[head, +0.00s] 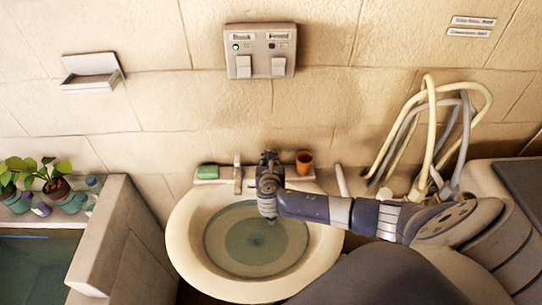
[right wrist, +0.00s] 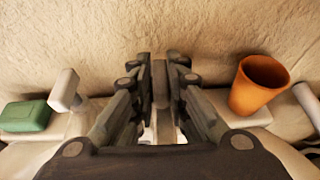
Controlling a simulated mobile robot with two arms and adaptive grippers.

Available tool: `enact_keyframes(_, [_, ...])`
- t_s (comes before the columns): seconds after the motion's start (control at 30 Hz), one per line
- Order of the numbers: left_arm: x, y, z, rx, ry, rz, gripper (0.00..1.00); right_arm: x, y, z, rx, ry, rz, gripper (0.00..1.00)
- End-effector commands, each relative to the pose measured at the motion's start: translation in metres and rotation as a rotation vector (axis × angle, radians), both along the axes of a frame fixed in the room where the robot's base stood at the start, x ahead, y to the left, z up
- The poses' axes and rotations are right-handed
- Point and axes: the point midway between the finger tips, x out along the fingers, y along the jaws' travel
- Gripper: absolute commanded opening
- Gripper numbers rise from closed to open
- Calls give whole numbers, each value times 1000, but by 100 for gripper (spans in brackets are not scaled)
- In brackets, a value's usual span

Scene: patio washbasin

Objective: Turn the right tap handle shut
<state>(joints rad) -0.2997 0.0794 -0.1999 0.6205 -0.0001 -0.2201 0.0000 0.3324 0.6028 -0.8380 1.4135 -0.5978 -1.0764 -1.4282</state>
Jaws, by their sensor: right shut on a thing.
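The washbasin (head: 184,243) is cream and round, with water (head: 252,236) standing in its bowl. A pale tap piece (head: 237,174) stands on its back ledge, left of my right gripper; it also shows in the right wrist view (right wrist: 65,90). My right gripper (head: 268,158) points at the back ledge and hides most of the right tap handle. My left gripper is not in view.
A green soap (head: 207,171) lies left on the ledge. An orange cup (head: 304,162) stands close to the right of my gripper. Pale hoses (head: 430,130) loop at the right. A switch panel (head: 260,51) is on the wall above. Potted plants (head: 55,190) are at left.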

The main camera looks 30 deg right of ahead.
Motion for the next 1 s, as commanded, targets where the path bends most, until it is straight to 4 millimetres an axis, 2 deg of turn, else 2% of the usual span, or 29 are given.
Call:
enact_keyframes(0.2, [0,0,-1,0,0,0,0,3,3,-1,7,-3,-177,0])
enact_keyframes(0.43, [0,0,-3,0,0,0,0,4,3,0,6,-3,-305,0])
enact_keyframes(1.0, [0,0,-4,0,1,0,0,5,2,2,4,-8,-383,2])
